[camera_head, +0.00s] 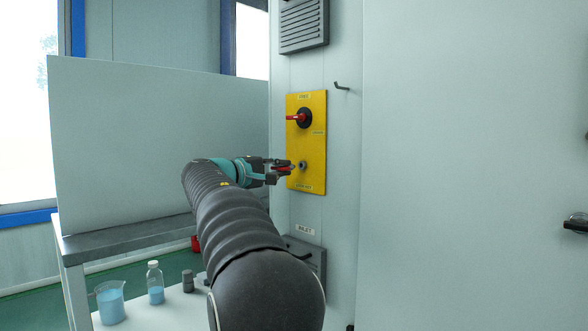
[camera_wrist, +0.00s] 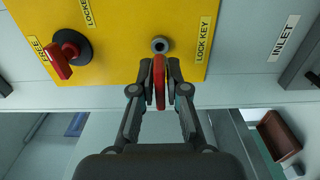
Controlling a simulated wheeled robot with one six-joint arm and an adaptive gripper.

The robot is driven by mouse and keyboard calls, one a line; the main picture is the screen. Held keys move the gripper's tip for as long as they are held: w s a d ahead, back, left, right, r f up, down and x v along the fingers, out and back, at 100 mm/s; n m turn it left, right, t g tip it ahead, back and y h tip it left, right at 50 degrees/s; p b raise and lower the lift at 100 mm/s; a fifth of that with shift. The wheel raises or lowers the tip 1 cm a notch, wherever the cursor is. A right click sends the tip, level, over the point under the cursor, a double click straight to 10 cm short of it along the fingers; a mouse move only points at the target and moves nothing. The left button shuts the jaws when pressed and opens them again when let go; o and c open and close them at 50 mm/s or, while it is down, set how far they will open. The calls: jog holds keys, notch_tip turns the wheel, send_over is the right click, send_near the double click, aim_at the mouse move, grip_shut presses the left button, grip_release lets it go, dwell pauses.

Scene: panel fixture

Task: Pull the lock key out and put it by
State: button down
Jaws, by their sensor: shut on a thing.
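The red lock key (camera_wrist: 159,83) is held upright between the fingers of my gripper (camera_wrist: 160,72) in the wrist view. In the head view my gripper (camera_head: 287,170) is in front of the lower part of the yellow panel (camera_head: 316,150), with a bit of the red key (camera_head: 284,168) showing. The grey lock barrel (camera_wrist: 160,45) has its dark centre in sight, just beyond the key. In the head view the barrel (camera_head: 303,165) is close to the fingertips. The key looks clear of it by a small gap; its shaft is hidden.
A red rotary switch (camera_head: 298,118) sits above the lock. A dark hook (camera_head: 341,86) sticks out of the wall right of the panel. A vent (camera_head: 304,26) is above. A beaker (camera_head: 110,303) and a bottle (camera_head: 155,283) with blue liquid stand on a white surface at lower left.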

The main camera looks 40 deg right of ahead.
aim_at(276, 168)
jog(key=shift+s+a+b, duration=0.15)
jog(key=shift+a+b, duration=0.2)
jog(key=shift+a, duration=1.6)
jog(key=w+a+f+n+t+y+p, duration=0.1)
jog(key=w+a+f+n+t+y, duration=0.2)
jog(key=f, duration=0.6)
jog(key=w+a+f+n+t+p, duration=0.1)
jog(key=w+a+f+n+t, duration=0.1)
jog(key=a+f+t, duration=0.35)
jog(key=w+a+f+n+t+y+p, duration=0.1)
jog(key=w+a+f+n+t+y, duration=0.3)
jog(key=f, duration=0.7)
jog(key=s+a+f+n+t+y+p, duration=0.1)
jog(key=s+a+f+n+y+p, duration=0.1)
jog(key=a+f, duration=0.7)
jog(key=s+a+f+n+t+y+p, duration=0.1)
jog(key=s+a+f+n+t+y, duration=0.1)
jog(key=s+a+f, duration=0.3)
jog(key=shift+s+a+f+n+y+p, duration=0.15)
jog(key=shift+a+f+n+y+p, duration=0.5)
jog(key=shift+a+f, duration=1.85)
